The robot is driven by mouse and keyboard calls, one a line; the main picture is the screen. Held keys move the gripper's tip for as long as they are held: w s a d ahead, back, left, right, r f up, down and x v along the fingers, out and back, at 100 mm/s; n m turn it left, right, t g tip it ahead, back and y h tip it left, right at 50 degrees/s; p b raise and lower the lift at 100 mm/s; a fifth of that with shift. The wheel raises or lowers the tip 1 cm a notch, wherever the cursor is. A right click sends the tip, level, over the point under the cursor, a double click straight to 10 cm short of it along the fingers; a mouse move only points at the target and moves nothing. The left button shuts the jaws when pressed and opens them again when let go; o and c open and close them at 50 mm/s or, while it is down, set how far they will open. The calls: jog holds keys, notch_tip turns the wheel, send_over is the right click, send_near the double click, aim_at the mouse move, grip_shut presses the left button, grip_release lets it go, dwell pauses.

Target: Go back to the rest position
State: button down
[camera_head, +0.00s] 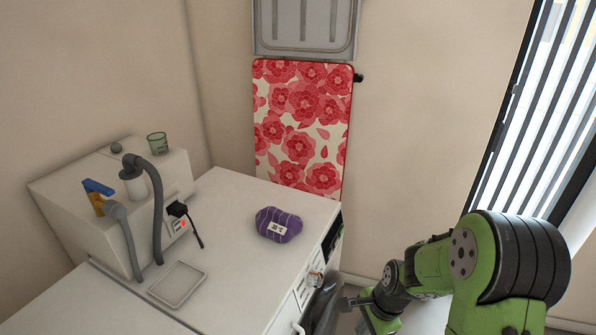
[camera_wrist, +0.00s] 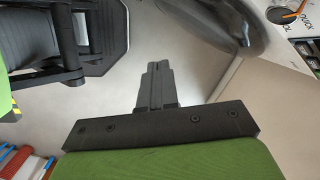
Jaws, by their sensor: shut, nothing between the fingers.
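My gripper (camera_wrist: 157,70) is shut, with its dark fingers together and nothing between them. In the wrist view it points over pale floor. In the head view my green and black arm comes in at the lower right, and my gripper (camera_head: 347,303) is low beside the front of the white counter (camera_head: 225,205), below the level of its top. My gripper is small there and partly hidden by the arm's own links.
A floral board (camera_head: 302,130) hangs behind. A dark rounded object (camera_wrist: 232,25) is near my fingers, with a panel knob (camera_wrist: 287,14) beyond it.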

jog(key=s+r+n+t+h+p, duration=0.1)
jog(key=s+r+n, duration=0.3)
jog(key=r, duration=0.6)
jog(key=s+r+n+t+h+p, duration=0.15)
jog(key=s+r+n, duration=0.35)
jog(key=r, duration=0.5)
jog(key=s+r+n+t+p, duration=0.1)
jog(key=s+r+n+t, duration=0.1)
jog(key=s+r+n, duration=0.3)
jog(key=s+r, duration=0.2)
jog(key=s, duration=0.2)
jog(key=shift+s+a+n+p, duration=0.15)
jog(key=shift+a+n+p, duration=0.15)
jog(key=shift+n, duration=0.1)
dwell(0.6)
